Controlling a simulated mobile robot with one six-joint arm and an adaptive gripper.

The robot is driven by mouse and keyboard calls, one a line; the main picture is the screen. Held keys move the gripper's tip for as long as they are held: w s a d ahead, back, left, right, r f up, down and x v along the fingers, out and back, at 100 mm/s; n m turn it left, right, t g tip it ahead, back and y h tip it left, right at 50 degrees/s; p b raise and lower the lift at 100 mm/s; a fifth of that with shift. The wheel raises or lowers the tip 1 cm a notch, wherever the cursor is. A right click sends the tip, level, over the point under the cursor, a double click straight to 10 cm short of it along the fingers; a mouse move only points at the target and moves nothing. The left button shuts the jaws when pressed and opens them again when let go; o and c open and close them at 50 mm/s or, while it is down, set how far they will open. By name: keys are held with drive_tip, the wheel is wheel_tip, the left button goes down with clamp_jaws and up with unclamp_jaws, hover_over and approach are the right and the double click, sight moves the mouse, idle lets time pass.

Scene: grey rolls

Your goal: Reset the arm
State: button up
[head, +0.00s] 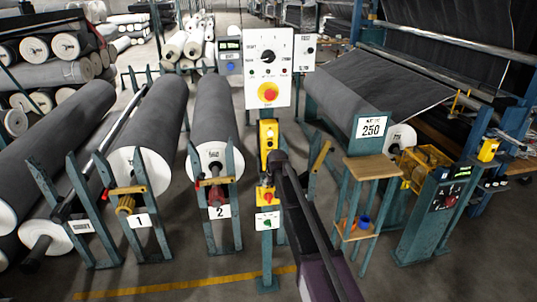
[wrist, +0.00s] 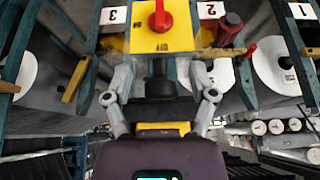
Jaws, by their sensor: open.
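My gripper (wrist: 160,97) is open and empty in the wrist view, its two grey fingers spread wide to left and right. A dark block lies between them in the picture; I cannot tell whether they touch it. A yellow switch box with a red rotary handle (wrist: 160,30) is just beyond the fingers. In the head view my dark arm reaches up from the bottom to the control post, in front of its right side. The yellow-and-red switch (head: 266,194) shows on the post beside my arm. The fingertips are hard to make out in the head view.
A white control panel with a red button (head: 268,70) tops the post. Grey roll 1 (head: 158,115) and grey roll 2 (head: 214,105) rest on green stands to the left. A small wooden-topped stand (head: 371,167) and a loom are right. Bare floor lies in front.

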drive_tip(key=s+d+g, duration=0.1)
drive_tip(key=s+d, duration=0.3)
drive_tip(key=s, duration=0.7)
drive_tip(key=s+d+f+m+g, duration=0.1)
drive_tip(key=s+d, duration=0.3)
drive_tip(key=s, duration=0.8)
drive_tip(key=s+d+g, duration=0.3)
drive_tip(key=s+d, duration=0.2)
drive_tip(key=s, duration=0.6)
drive_tip(key=shift+s+f+m+h, duration=0.35)
drive_tip(key=shift+f+m+h, duration=0.05)
drive_tip(key=shift+c, duration=0.2)
drive_tip(key=shift+c, duration=1.1)
